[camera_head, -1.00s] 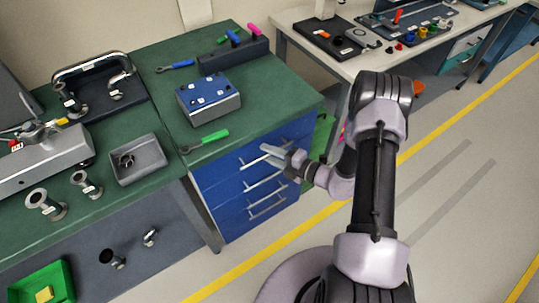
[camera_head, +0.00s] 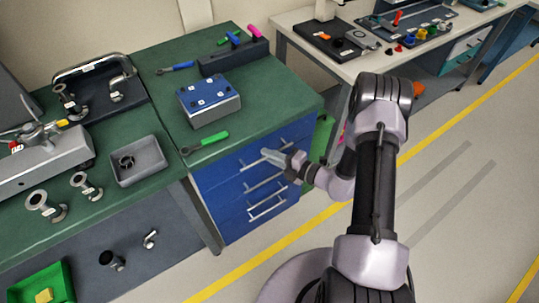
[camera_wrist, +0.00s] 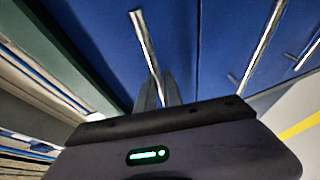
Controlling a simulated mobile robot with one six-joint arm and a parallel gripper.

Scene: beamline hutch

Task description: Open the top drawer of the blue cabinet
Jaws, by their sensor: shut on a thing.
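The blue cabinet (camera_head: 221,210) stands under the green bench, with several drawers stacked and silver bar handles. The top drawer's handle (camera_head: 250,163) lies just below the bench edge, and in the wrist view the handle (camera_wrist: 141,36) runs up from the fingers. My gripper (camera_head: 268,154) is at the right part of this handle, its jaws closed on the bar. In the wrist view the gripper (camera_wrist: 155,92) covers the near end of the handle. The top drawer looks shut or nearly so; I see no clear gap. The second handle (camera_wrist: 262,45) is free.
The green bench top (camera_head: 270,105) holds a blue-grey box (camera_head: 209,102), a green-handled tool (camera_head: 205,142) and a grey tray (camera_head: 138,160). A green bin (camera_head: 325,133) stands right of the cabinet. Open floor (camera_head: 450,210) lies to the right.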

